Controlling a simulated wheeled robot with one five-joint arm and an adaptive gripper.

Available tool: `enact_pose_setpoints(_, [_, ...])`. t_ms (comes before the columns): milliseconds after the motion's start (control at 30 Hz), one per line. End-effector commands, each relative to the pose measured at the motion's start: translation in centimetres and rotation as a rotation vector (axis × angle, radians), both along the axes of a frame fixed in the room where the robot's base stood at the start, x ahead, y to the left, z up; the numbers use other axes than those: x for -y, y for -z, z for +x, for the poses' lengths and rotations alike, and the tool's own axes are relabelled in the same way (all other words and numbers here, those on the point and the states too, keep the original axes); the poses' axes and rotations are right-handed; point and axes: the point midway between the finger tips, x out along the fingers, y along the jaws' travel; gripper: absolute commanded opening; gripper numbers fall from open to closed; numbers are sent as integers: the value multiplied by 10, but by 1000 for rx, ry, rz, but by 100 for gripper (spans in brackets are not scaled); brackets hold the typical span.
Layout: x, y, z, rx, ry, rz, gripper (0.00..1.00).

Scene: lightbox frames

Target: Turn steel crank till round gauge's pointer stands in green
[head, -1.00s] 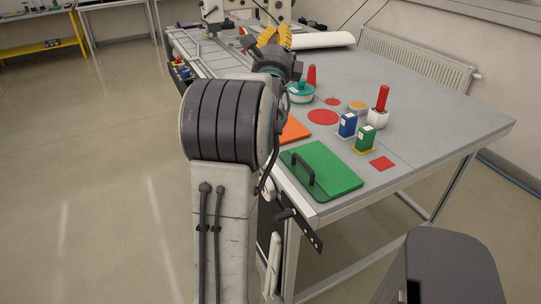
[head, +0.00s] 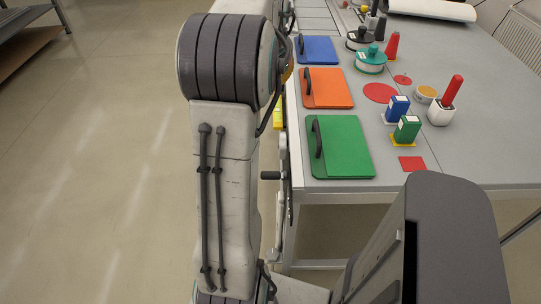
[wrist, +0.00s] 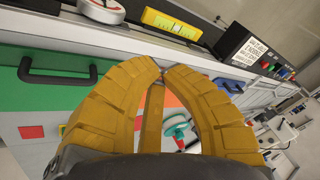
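In the head view, a crank with a black grip (head: 270,175) and a grey metal arm sticks out from the table's left side, beside the green panel. In the wrist view, a round white part with red on it (wrist: 101,10) is cut by the top edge; it may be the gauge, but I see no pointer or green zone. My gripper (wrist: 161,72) has yellow fingers with their tips drawn nearly together and nothing visible between them. It hangs over the table side and panels, apart from the crank.
Green (head: 345,147), orange (head: 328,88) and blue (head: 318,49) panels with black handles lie along the table edge. A yellow bar-shaped thing (wrist: 171,24) and black labelled box (wrist: 246,50) sit along the side. Floor at left is clear.

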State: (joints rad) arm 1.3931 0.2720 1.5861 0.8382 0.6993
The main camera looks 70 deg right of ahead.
Motion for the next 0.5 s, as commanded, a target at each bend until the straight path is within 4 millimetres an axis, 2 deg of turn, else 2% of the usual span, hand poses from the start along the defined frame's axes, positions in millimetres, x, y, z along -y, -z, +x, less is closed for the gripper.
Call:
enact_pose_setpoints(100, [-45,16,-8,-113,-217,189,0])
enact_pose_setpoints(233, [-85,22,-15,-181,-448,347,0])
enact_pose_setpoints(367, [-107,23,-19,-211,-632,430,0])
enact_pose_setpoints(500, [-112,23,-20,-231,-758,439,0])
